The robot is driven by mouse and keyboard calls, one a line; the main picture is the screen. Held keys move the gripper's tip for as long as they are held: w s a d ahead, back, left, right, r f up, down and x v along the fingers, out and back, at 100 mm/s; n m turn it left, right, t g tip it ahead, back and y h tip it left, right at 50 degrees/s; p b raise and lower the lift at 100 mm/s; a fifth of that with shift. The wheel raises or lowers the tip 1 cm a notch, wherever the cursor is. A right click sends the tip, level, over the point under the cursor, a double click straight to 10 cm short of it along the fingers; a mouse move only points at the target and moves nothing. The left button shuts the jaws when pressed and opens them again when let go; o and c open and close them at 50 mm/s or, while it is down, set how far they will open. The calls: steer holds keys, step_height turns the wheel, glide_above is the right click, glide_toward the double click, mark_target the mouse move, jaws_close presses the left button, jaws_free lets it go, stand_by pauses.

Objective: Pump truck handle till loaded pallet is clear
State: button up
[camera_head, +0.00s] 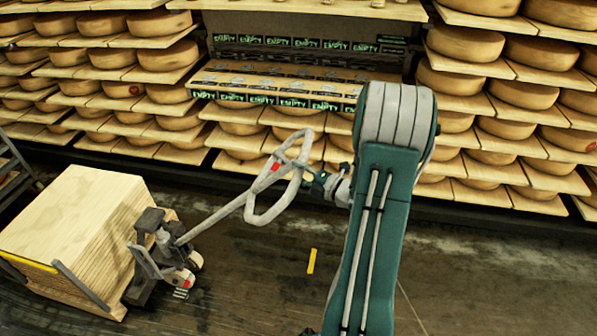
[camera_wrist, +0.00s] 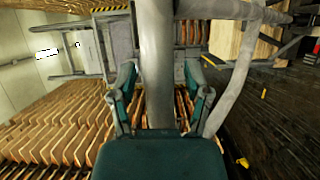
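Whether the load is clear of the floor cannot be told. Its grey looped handle (camera_head: 294,187) is tilted toward the right, with a red part on the loop. My gripper (camera_head: 317,181) is at the loop's right side. In the wrist view my gripper's two green fingers (camera_wrist: 160,80) stand apart on either side of a thick grey handle bar (camera_wrist: 156,45), with gaps visible. Another bar of the loop curves down to the right of the fingers.
Shelves of cheese wheels (camera_head: 465,45) line the back wall, with boards marked EMPTY (camera_head: 290,88) in the middle. A yellow floor mark (camera_head: 311,261) lies on the dark floor. A rack edge (camera_head: 15,165) shows at far left. The floor between truck and shelves is open.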

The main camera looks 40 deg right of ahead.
stand_by(0.3)
steer(key=v, duration=1.2)
steer(key=shift+d, duration=0.1)
